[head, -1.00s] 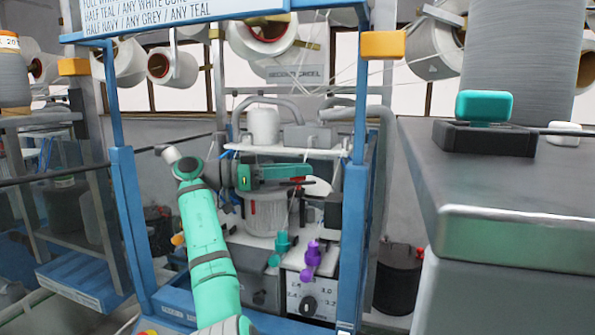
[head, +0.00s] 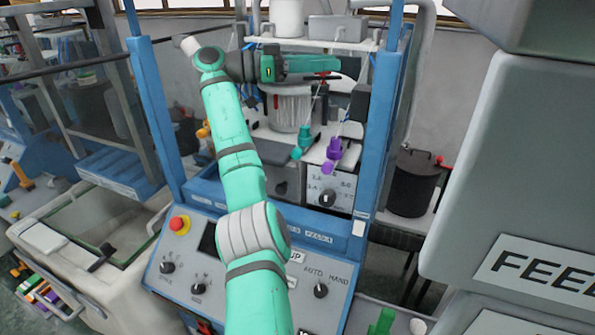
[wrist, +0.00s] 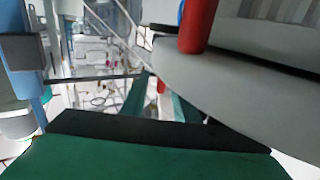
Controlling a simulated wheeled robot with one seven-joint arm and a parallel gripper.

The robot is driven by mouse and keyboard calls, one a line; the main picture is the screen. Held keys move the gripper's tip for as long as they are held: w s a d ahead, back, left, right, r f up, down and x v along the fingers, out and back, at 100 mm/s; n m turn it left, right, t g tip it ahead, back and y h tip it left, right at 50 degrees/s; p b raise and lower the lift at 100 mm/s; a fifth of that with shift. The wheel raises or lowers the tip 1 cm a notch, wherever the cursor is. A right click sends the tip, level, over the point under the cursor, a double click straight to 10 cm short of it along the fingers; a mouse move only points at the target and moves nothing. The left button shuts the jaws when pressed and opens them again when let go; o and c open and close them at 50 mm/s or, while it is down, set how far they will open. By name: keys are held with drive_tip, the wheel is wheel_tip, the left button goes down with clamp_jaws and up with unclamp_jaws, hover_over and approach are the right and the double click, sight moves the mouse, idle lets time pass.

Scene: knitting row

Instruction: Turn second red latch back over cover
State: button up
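My gripper (head: 318,65) is level over the ribbed clear cylinder (head: 290,112) of the knitting machine, pointing right. In the wrist view its two teal fingers (wrist: 160,100) stand apart, with a small bit of red seen between them. A red latch (wrist: 200,25) stands upright against the grey rounded cover (wrist: 235,85) at the right of the wrist view, apart from the fingers. In the head view a thin dark red piece (head: 325,75) shows by the fingertips. Whether it touches them is unclear, and the second latch cannot be told for sure.
Blue posts (head: 378,110) frame the machine on both sides. A teal knob (head: 302,142) and a purple knob (head: 333,153) hang below the gripper. A dark box (head: 360,102) is to its right. The control panel (head: 240,270) is in front.

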drive_tip(key=shift+n+t, duration=0.3)
drive_tip(key=shift+t, duration=0.2)
